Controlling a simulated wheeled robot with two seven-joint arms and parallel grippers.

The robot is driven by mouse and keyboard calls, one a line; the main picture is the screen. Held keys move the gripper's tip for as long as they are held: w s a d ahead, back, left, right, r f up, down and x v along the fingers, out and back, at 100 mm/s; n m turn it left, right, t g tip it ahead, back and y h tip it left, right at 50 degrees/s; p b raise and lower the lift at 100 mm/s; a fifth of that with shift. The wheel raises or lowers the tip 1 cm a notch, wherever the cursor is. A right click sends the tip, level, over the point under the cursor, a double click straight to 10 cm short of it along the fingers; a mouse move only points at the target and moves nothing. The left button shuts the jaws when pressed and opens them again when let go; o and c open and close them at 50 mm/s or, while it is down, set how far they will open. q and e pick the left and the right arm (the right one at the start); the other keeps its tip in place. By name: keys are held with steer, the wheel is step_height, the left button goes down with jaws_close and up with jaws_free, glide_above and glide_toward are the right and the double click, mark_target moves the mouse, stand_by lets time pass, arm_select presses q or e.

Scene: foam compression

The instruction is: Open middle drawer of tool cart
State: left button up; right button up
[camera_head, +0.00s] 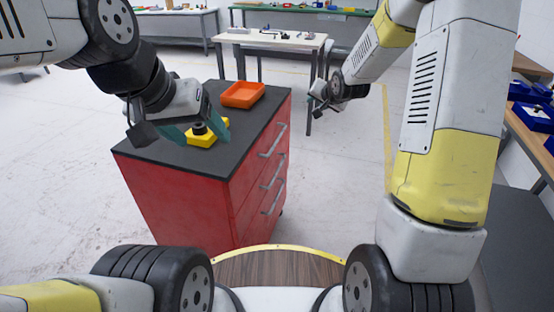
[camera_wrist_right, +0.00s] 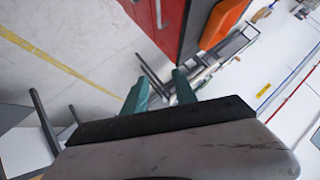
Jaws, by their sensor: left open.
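The red tool cart (camera_head: 170,200) stands in front of me, with its drawer fronts on the right side. Three grey bar handles sit one above another. The middle drawer handle (camera_head: 272,172) is between the top and bottom ones, and the drawers look shut. My left gripper (camera_head: 200,133) is open above the cart top, around or just over a yellow object with a black knob (camera_head: 207,134); contact cannot be told. My right gripper (camera_head: 326,103) is right of the cart, apart from the handles. In the right wrist view its teal fingers (camera_wrist_right: 160,93) are apart and empty, with the cart's red front (camera_wrist_right: 160,25) beyond.
An orange tray (camera_head: 242,95) lies on the dark cart top (camera_head: 228,150). A pale table (camera_head: 285,42) stands behind the cart. A workbench with blue bins (camera_head: 532,115) is at the far right. Floor right of the drawers is clear.

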steer(key=w+a+f+m+y, duration=0.1)
steer(key=w+a+f, duration=0.1)
steer(key=w+f, duration=0.55)
steer(key=m+t+y, duration=0.4)
steer(key=m, duration=0.1)
glide_toward(277, 170)
steer(key=x, duration=1)
steer(key=shift+f, duration=0.35)
jaws_close()
